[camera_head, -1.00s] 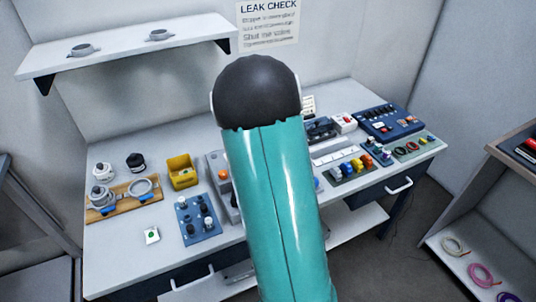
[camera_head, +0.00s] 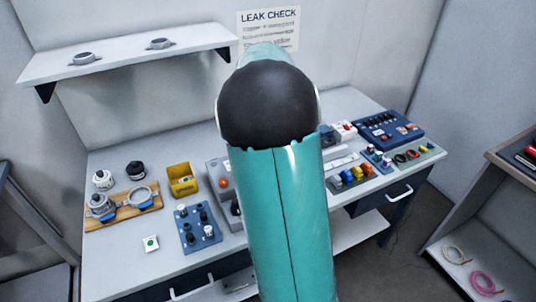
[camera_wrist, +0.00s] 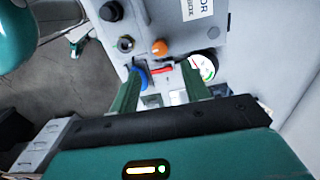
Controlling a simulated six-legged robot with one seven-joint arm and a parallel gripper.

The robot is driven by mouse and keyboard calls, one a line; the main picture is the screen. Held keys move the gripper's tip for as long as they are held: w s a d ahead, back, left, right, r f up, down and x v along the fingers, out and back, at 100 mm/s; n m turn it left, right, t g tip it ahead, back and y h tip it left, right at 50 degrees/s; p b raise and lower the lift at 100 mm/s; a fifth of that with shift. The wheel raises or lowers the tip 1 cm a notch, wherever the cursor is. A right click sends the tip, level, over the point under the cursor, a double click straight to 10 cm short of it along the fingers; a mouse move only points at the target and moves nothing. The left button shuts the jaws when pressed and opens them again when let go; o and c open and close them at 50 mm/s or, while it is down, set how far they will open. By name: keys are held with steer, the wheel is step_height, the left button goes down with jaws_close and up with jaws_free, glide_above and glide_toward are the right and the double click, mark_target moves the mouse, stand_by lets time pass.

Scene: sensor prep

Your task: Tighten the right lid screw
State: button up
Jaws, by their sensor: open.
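My gripper (camera_wrist: 162,88) is open in the wrist view, its two green fingers apart with nothing held between them. Beyond the fingertips is a grey box (camera_wrist: 185,48) with a partly cut-off label. Its face carries an orange knob (camera_wrist: 159,47), a dark round knob (camera_wrist: 125,44), a red lever (camera_wrist: 162,70), a blue knob (camera_wrist: 142,77) and a round gauge (camera_wrist: 204,67). I cannot tell which part is the right lid screw. In the head view the grey box (camera_head: 214,167) is mostly behind my teal arm, and my gripper is hidden.
On the bench (camera_head: 125,260), a wooden board (camera_head: 130,216) with clamps, a yellow bin (camera_head: 182,181) and a blue block (camera_head: 198,230) stand left. A blue switch panel (camera_head: 388,127) stands at the far right. A wall shelf (camera_head: 120,58) is above.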

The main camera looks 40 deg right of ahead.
steer(key=shift+r, duration=2.4)
steer(key=s+a+r+n+t, duration=0.1)
steer(key=s+a+r+n, duration=0.15)
steer(key=a, duration=0.35)
steer(key=s+a+r+n+t, duration=0.1)
steer(key=a+n, duration=0.3)
steer(key=a, duration=0.2)
steer(key=s+a+r+n+t, duration=0.1)
steer(key=s+a+r+n, duration=0.1)
steer(key=a+n, duration=0.3)
steer(key=s+a+f+n+t, duration=0.1)
steer(key=s+a+n+t, duration=0.1)
steer(key=s+a+n, duration=0.8)
steer(key=s+a, duration=0.1)
steer(key=a, duration=0.2)
steer(key=shift+s+a+f+t, duration=0.25)
steer(key=shift+a+f+t, duration=0.05)
steer(key=shift+a, duration=0.1)
